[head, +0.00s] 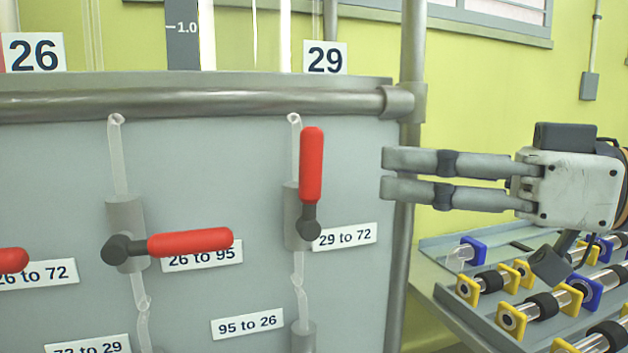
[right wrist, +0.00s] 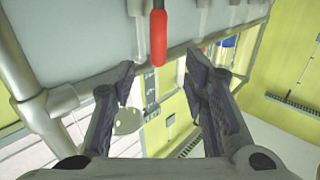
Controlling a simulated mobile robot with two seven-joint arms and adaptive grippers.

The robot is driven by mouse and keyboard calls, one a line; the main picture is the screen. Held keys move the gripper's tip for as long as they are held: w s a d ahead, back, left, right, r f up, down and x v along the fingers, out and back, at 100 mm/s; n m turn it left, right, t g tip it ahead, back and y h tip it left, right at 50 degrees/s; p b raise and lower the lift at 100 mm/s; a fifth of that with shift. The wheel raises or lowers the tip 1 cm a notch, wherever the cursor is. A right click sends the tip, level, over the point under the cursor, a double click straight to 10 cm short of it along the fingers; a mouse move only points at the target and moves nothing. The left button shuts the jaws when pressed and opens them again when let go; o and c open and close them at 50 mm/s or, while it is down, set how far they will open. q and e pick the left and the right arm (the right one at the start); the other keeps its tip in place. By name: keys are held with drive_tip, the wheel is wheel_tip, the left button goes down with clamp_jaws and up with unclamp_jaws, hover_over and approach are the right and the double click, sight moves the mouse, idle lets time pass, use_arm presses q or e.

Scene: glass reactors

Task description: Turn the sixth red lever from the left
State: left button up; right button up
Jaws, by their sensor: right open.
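Three red levers show on the grey panel in the head view. The rightmost lever (head: 311,165) stands upright, beside the label "29 to 72" (head: 344,237). The middle lever (head: 190,242) lies horizontal, pointing right, by "26 to 95". A third lever (head: 12,260) is cut off at the left edge. I cannot count which is sixth. My right gripper (head: 387,174) is open and empty, to the right of the upright lever and apart from it, fingers pointing left. In the right wrist view a red lever (right wrist: 158,38) shows ahead, between the open fingers (right wrist: 160,65). My left gripper is out of view.
A grey horizontal pipe (head: 200,104) crosses the panel top and meets a vertical post (head: 412,60). Clear tubes run behind the levers. A grey rack (head: 440,300) with several yellow- and blue-capped cylinders lies below my right gripper. Space between the fingertips and upright lever is clear.

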sight(321, 164)
drive_tip(key=x, duration=1.1)
drive_tip(key=shift+w+f, duration=0.15)
clamp_jaws()
